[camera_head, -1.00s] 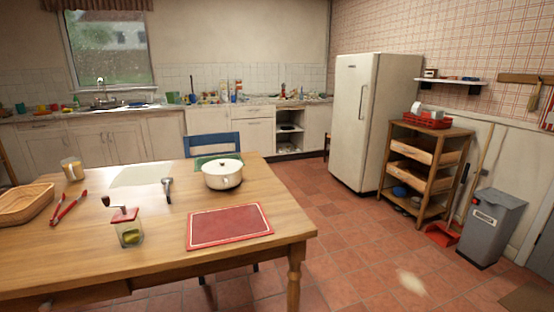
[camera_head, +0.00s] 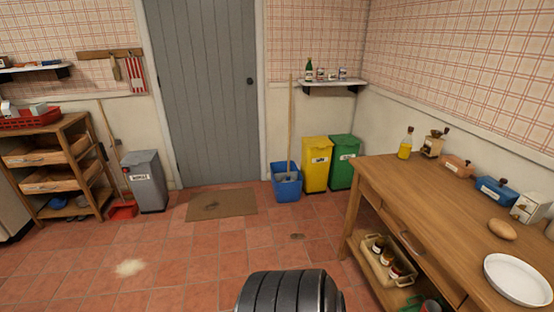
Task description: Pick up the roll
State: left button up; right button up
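The roll (camera_head: 502,229) is a small, light brown, oval bread roll. It lies on top of the wooden side table (camera_head: 405,190) at the right, just behind a white plate (camera_head: 520,278) and apart from it. Neither of my grippers shows in the head view. A dark ribbed part of my own body shows at the bottom middle. Nothing covers the roll.
Yellow (camera_head: 316,164) and green bins (camera_head: 344,162) stand beyond. The tiled floor at left is mostly clear.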

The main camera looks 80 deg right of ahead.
aim_at(501, 229)
jog(key=j+z, duration=0.2)
jog(key=z, duration=5.4)
jog(key=k+j, duration=0.05)
